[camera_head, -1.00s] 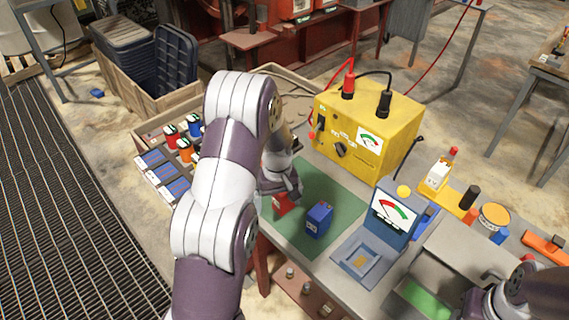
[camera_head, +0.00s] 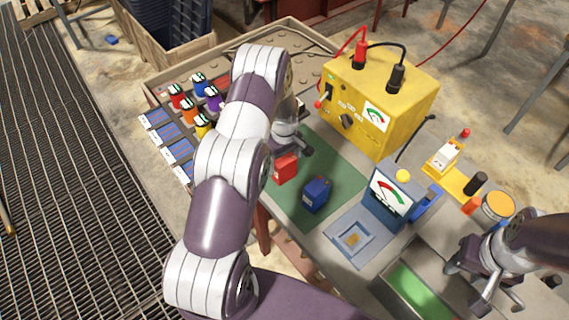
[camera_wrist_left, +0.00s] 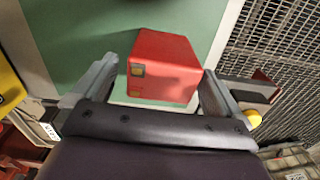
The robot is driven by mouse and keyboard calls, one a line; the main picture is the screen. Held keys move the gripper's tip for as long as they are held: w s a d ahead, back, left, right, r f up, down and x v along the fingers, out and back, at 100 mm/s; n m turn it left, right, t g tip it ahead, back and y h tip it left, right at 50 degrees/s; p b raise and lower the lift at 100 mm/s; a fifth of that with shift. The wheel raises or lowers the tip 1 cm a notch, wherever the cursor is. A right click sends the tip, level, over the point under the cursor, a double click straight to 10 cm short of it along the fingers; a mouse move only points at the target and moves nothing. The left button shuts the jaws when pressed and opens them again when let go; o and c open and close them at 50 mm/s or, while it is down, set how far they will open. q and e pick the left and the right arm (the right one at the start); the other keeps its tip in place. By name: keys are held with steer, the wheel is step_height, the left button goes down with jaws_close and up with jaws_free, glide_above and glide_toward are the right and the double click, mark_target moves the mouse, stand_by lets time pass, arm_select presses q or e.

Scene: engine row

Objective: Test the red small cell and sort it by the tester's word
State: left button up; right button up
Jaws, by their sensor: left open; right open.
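The red small cell (camera_head: 285,168) stands on the green mat (camera_head: 332,160), behind and left of a blue cell (camera_head: 317,194). My left gripper (camera_head: 294,153) is open at the red cell, partly hidden by its own wrist. In the left wrist view the red cell (camera_wrist_left: 165,66) shows between the two spread fingers (camera_wrist_left: 160,80), with gaps beside it. The tester (camera_head: 388,197) has a dial, a yellow knob and an empty-looking cradle (camera_head: 351,238) in front. My right gripper (camera_head: 490,297) is open and empty, at the lower right near a tray with a green floor (camera_head: 420,288).
A yellow charger box (camera_head: 385,100) with red and black plugs stands behind the mat. A rack (camera_head: 165,140) of several coloured cells is at the left, behind my left arm. A yellow stand (camera_head: 447,160) and an orange-topped tin (camera_head: 497,205) are at the right.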

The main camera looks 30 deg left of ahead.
arm_select(q)
steer(key=shift+s+f+p, duration=0.2)
steer(key=shift+f+p, duration=0.3)
steer(key=shift+f, duration=0.7)
steer(key=shift+w+f, duration=0.15)
steer(key=shift+f, duration=0.4)
steer(key=shift+r, duration=0.1)
steer(key=c, duration=1.6)
